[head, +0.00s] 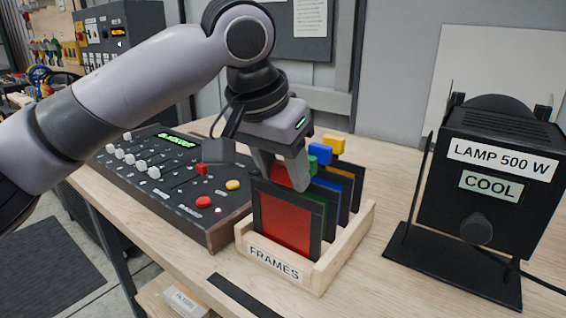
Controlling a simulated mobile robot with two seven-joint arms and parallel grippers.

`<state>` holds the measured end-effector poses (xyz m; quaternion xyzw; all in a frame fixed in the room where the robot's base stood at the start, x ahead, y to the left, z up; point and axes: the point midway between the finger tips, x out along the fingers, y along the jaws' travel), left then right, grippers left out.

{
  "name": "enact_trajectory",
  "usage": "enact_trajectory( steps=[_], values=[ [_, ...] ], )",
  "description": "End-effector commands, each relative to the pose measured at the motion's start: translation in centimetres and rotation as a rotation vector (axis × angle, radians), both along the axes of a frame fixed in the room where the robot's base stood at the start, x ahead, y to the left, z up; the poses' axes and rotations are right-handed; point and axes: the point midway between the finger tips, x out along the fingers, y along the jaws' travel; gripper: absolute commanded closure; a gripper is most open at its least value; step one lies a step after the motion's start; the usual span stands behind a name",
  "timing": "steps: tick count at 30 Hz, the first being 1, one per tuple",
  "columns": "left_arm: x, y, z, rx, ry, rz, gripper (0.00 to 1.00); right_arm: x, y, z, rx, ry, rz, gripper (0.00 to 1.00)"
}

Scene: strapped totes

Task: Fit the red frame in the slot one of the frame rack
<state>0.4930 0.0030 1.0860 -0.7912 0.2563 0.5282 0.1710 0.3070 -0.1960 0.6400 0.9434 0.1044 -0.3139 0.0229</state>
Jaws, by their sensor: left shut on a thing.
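The red frame (284,222) is a red panel with a dark border. It stands upright at the front of the wooden frame rack (272,268), which is labelled FRAMES. My left gripper (284,176) is over its top edge, shut on the red frame and hiding part of its top. Frames with green (319,154), blue and yellow (334,143) tabs stand behind it in the rack. The slot under the red frame is hidden by the rack's front wall, so I cannot tell how deep it sits. My right gripper is not in view.
A control console (180,185) with knobs and buttons stands close to the left of the rack. A black lamp (490,200) labelled LAMP 500 W and COOL stands to the right. Some bare wooden table (350,270) lies between rack and lamp.

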Motion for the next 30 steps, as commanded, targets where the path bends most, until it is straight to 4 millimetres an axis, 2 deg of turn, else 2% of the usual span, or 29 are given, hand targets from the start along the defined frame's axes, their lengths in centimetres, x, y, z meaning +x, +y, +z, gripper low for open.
enact_trajectory(
  steps=[10,11,13,14,24,30],
  values=[
    [0.0,0.0,-0.2,-0.001,-0.001,0.0,0.9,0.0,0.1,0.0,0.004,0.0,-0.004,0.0],
    [0.0,0.0,-0.2,-0.001,-0.001,0.0,0.51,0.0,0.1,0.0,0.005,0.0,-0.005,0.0],
    [0.0,0.0,-0.2,-0.001,-0.001,0.0,0.28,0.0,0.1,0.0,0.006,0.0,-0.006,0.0],
    [0.0,0.0,-0.2,-0.001,-0.001,0.0,0.24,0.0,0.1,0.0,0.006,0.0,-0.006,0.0],
    [0.0,0.0,-0.2,0.0,0.0,0.0,0.24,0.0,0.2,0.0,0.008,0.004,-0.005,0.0],
    [-1.0,0.7,2.8,-0.002,-0.003,-0.001,0.24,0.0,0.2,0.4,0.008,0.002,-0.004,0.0]
  ],
)
